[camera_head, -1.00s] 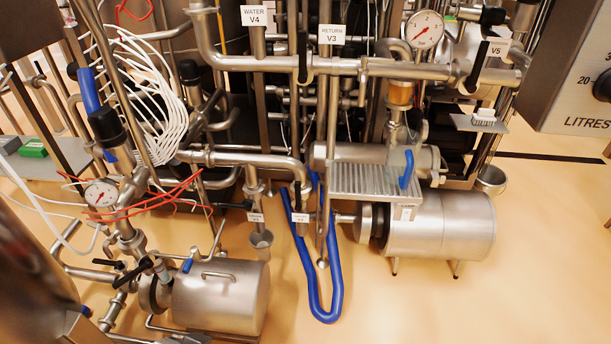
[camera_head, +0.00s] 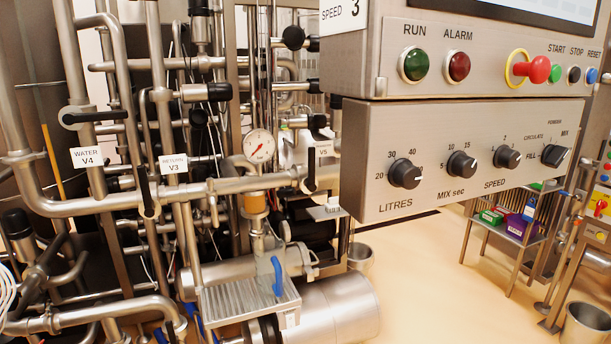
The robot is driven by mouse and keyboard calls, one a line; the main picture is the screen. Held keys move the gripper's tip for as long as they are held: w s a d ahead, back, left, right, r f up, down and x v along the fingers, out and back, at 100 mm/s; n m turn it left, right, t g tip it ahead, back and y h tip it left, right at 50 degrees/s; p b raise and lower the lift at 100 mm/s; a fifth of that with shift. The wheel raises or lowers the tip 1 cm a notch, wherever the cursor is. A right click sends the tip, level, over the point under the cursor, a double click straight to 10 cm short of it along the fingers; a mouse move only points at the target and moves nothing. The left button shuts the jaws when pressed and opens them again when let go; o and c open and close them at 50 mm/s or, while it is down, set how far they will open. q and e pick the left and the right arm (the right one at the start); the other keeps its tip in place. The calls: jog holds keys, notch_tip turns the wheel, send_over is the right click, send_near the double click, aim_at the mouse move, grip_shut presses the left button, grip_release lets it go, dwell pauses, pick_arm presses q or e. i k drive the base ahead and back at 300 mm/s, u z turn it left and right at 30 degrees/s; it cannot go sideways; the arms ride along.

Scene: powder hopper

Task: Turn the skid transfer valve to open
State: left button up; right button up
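Several labelled valves with black lever handles sit on the steel pipework at the left. The V4 valve handle (camera_head: 92,117), by the label reading WATER V4, lies roughly level. The V5 valve handle (camera_head: 310,170) stands upright along a vertical line, left of the V5 label (camera_head: 324,149). No label that I can read says transfer, so I cannot tell from the wording which valve that is. Neither of my grippers is in view.
A control box (camera_head: 370,170) with black knobs and coloured buttons juts out at the right. A round gauge (camera_head: 259,146) sits above the pipe. A grated step (camera_head: 235,302) and steel tank (camera_head: 335,308) stand below.

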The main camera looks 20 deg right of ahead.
aim_at(311, 186)
jog(key=u, duration=0.5)
jog(key=k, duration=1.15)
jog(key=z, duration=0.25)
jog(key=i, duration=0.4)
jog(key=z, duration=0.75)
jog(key=i, duration=0.9)
jog(key=u, duration=0.1)
